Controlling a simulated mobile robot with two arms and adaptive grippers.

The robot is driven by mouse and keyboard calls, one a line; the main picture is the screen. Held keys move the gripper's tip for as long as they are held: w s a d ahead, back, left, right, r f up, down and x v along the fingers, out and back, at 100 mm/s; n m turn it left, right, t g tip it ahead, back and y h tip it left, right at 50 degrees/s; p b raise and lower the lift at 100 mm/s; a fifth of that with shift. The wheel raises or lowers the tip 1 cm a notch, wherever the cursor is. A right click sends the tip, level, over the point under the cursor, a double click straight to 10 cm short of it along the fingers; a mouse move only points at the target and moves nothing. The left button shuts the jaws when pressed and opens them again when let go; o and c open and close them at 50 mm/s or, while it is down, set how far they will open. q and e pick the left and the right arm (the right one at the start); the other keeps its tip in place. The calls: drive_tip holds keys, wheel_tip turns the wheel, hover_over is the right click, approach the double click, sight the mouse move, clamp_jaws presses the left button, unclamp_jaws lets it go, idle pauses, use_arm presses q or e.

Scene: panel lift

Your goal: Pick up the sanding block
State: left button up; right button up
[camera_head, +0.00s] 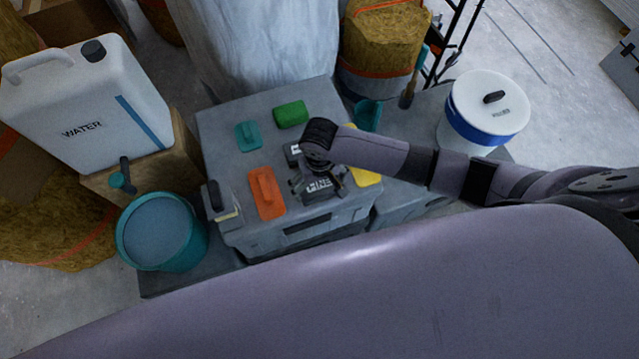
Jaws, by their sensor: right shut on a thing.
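My right gripper (320,190) reaches down from the right over the grey toolbox (306,240). It is shut on a dark block with white lettering (318,184), which looks like the sanding block. The gripper and wrist cover part of it, and I cannot tell whether it still touches the lid. My left gripper is not in view.
An orange float (266,193), a teal float (247,136), a green sponge (290,114) and a yellow item (368,176) lie around the gripper. A teal bucket (160,232) and water canister (95,105) stand left; a white lidded bucket (487,105) stands right.

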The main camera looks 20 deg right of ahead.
sight(319, 184)
wheel_tip(319, 184, up, 20)
drive_tip(key=p, duration=0.2)
drive_tip(key=shift+p, duration=0.4)
